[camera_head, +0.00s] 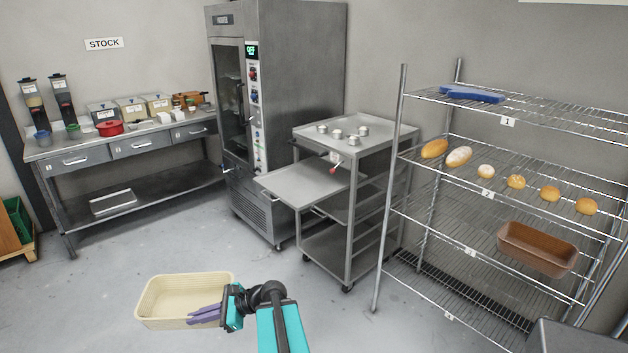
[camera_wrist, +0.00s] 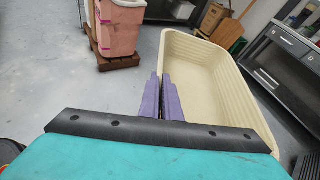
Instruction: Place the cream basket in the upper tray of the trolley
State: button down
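The cream basket (camera_head: 160,312) is an empty, open, rectangular tub at the lower left of the head view, and it fills the right of the wrist view (camera_wrist: 215,85). My gripper (camera_head: 204,314) is at its near right side, its purple fingers close together on the side wall; they also show in the wrist view (camera_wrist: 168,98). The wall between the fingers is mostly hidden. The grey trolley (camera_head: 347,236) stands at centre, beyond the basket. Its upper tray (camera_head: 303,183) sticks out to the left, looks empty, and has a red-tipped item near its right end.
Several small metal tins (camera_head: 338,133) stand on the trolley top. A wire rack (camera_head: 470,235) with breads and a brown basket (camera_head: 537,250) is close on the right. A tall oven (camera_head: 275,90) stands behind the trolley, a workbench (camera_head: 130,147) at left. The floor between is clear.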

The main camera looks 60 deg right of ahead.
aim_at(292, 187)
jog(key=z, duration=0.2)
jog(key=i, duration=0.65)
jog(key=z, duration=0.6)
jog(key=i, duration=0.75)
jog(key=z, duration=0.35)
